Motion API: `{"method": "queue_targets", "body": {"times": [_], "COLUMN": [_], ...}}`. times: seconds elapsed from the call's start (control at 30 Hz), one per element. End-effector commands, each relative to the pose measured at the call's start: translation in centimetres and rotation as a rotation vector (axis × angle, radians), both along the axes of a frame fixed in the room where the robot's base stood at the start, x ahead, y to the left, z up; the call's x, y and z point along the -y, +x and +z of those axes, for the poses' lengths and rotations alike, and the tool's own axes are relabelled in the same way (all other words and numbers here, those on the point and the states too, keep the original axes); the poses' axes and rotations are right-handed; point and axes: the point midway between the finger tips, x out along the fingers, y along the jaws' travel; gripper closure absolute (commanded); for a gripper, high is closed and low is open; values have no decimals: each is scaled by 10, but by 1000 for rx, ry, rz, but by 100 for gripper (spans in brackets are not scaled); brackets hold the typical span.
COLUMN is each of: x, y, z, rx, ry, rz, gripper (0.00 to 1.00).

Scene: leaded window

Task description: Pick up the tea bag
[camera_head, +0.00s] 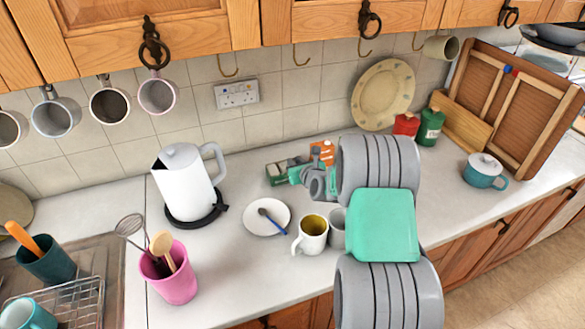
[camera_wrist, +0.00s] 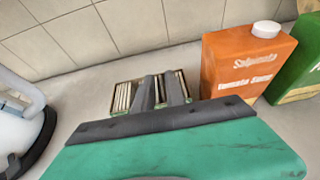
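Pale tea bags (camera_wrist: 123,97) stand on edge in rows inside an open tea box (camera_wrist: 112,104) in the wrist view. In the head view the green tea box (camera_head: 276,174) sits on the counter near the back wall, partly hidden by my arm. My gripper (camera_wrist: 160,89) points down at the box, its two dark fingers apart, over the middle of the rows. A pale tea bag edge shows between the fingers. I cannot see the fingertips clearly or tell whether they touch a bag. In the head view my gripper (camera_head: 297,174) is small, beside the box.
An orange carton (camera_wrist: 245,62) stands close right of the box, with a green container (camera_wrist: 302,60) beyond. A white kettle (camera_head: 186,182) stands to the left. A saucer with a spoon (camera_head: 262,222) and a mug (camera_head: 311,236) are in front.

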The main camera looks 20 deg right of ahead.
Motion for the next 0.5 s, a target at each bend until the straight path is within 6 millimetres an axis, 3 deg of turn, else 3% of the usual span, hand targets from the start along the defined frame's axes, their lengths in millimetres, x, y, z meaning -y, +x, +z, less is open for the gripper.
{"method": "queue_targets", "body": {"times": [0.17,0.5], "x": [0,0], "y": [0,0], "z": [0,0], "rx": [0,0], "ry": [0,0], "rz": [0,0], "gripper": [100,100]}}
